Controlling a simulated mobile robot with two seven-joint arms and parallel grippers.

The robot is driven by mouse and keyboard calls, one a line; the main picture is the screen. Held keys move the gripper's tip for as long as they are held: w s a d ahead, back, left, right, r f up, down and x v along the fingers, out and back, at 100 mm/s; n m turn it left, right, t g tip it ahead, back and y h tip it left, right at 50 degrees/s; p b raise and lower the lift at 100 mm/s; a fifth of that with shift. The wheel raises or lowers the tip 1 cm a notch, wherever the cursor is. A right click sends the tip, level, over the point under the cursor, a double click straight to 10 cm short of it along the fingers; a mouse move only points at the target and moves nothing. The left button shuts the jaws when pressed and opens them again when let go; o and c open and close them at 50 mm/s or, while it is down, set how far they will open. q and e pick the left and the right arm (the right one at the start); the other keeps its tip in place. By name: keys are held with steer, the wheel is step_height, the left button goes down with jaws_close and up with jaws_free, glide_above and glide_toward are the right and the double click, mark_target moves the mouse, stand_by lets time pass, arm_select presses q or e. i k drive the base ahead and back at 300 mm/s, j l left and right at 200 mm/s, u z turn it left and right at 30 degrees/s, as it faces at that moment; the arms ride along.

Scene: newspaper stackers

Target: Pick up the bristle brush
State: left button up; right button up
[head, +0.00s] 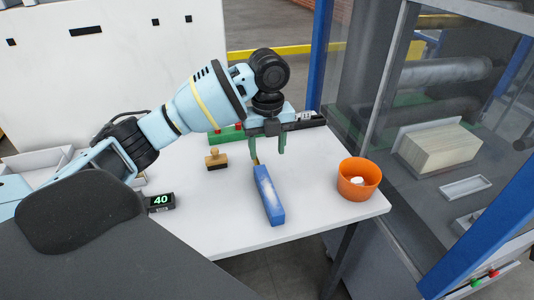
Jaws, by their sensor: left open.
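A long blue object with a whitish streaked face, which I take to be the bristle brush (269,197), lies on the white table, its length running toward the front edge. A narrow tan part shows at its far end, near my gripper. My left gripper (268,149) has green fingers that point down, spread apart with nothing seen between them. It is over the table just beyond the far end of the blue object. The left finger is close to the tan end; I cannot tell if they touch. My right gripper is not in view.
An orange bowl (357,181) with white items stands at the table's right edge. A wooden-handled stamp (216,160) and a green block with red knobs (226,136) are left of the gripper. A display reading 40 (161,202) sits at left. A glazed machine borders the right.

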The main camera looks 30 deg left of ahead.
mark_target(216, 161)
steer(key=u, duration=1.5)
